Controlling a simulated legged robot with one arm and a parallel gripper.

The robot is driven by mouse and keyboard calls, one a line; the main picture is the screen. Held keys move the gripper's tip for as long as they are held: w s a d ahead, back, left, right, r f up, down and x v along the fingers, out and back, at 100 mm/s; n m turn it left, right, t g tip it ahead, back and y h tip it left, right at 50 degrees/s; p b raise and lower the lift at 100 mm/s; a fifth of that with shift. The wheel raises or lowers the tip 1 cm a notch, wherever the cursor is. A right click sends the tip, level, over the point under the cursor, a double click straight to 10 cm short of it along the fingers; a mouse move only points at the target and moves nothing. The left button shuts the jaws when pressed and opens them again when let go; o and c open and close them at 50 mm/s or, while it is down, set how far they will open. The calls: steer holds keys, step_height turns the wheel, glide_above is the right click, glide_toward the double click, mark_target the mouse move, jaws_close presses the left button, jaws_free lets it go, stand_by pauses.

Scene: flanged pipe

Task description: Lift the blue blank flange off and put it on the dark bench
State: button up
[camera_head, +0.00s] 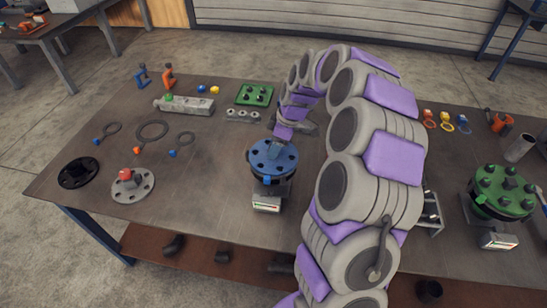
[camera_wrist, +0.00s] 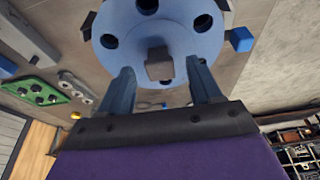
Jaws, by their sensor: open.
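The blue blank flange (camera_head: 262,160) is a round disc with bolt holes, sitting on top of a dark pipe stub on the dark bench (camera_head: 225,165). In the wrist view, the flange (camera_wrist: 180,38) fills the top middle, and a dark square knob (camera_wrist: 159,65) stands out from its centre. My gripper (camera_wrist: 160,72) is open, with one blue finger on each side of the knob and visible gaps between. In the head view, my gripper (camera_head: 284,146) comes down over the flange from the back; its fingertips are partly hard to make out there.
A black disc (camera_head: 78,172) and a grey flange with a red knob (camera_head: 132,184) lie at left, near several rings. A green bolted flange (camera_head: 502,190) stands at right. A small gauge box (camera_head: 267,203) sits before the pipe. Bare bench lies left of it.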

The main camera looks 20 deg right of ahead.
steer(key=shift+w+a+f, duration=0.1)
steer(key=shift+a+f, duration=0.05)
steer(key=shift+f, duration=0.3)
steer(key=shift+r, duration=0.1)
steer(key=shift+c, duration=0.4)
jaws_close()
